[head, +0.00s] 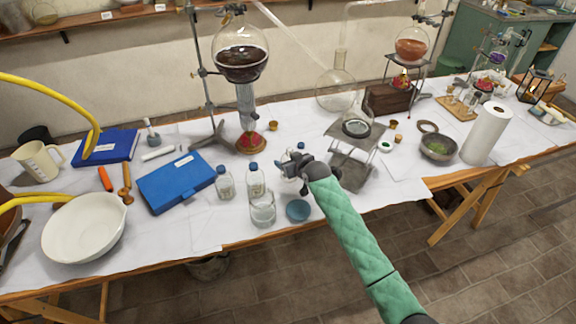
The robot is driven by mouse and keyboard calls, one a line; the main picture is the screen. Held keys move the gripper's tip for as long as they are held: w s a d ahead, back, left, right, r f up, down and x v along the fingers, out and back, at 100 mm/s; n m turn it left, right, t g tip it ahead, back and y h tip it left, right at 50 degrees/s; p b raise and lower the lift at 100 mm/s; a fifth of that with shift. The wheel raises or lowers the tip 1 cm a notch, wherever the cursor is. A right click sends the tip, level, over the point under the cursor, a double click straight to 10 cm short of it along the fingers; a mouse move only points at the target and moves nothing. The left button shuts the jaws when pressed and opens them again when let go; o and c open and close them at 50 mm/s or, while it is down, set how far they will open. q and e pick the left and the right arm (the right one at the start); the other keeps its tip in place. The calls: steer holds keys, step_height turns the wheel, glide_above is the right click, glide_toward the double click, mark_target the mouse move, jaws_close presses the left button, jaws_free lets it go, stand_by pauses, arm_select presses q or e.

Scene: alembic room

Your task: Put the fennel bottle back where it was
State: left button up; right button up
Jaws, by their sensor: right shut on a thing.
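My right arm comes in from the lower right, and its gripper (296,166) is over the front middle of the table. It is shut on a small clear bottle with a blue cap (301,146), mostly hidden behind the fingers. I cannot read its label, so I cannot tell from it that this is the fennel bottle. Two similar clear bottles with blue caps, a left one (225,185) and a right one (256,180), stand upright to the left of the gripper. My left gripper is not in view.
A glass beaker (262,210) and a blue bowl (297,210) stand close in front of the gripper. A metal stand (357,139) with a flask is just right. A blue case (177,182) lies left. A tall retort stand (205,90) holds a dark-filled flask behind.

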step_height(320, 180, down, 3)
steer(key=shift+r+p, duration=0.1)
steer(key=shift+p, duration=0.3)
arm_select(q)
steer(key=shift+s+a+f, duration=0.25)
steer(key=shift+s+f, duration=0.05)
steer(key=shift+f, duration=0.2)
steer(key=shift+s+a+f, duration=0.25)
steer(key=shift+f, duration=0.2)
arm_select(e)
steer(key=shift+f, duration=0.3)
steer(key=o, duration=1.2)
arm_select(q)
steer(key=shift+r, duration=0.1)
arm_select(e)
steer(key=shift+o, duration=0.2)
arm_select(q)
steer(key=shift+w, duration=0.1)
arm_select(e)
steer(key=shift+s+r, duration=0.1)
steer(key=shift+r, duration=0.05)
arm_select(q)
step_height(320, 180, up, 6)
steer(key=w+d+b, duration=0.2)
steer(key=b, duration=0.1)
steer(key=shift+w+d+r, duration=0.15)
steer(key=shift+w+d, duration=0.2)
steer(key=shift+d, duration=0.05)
arm_select(e)
steer(key=v, duration=1.2)
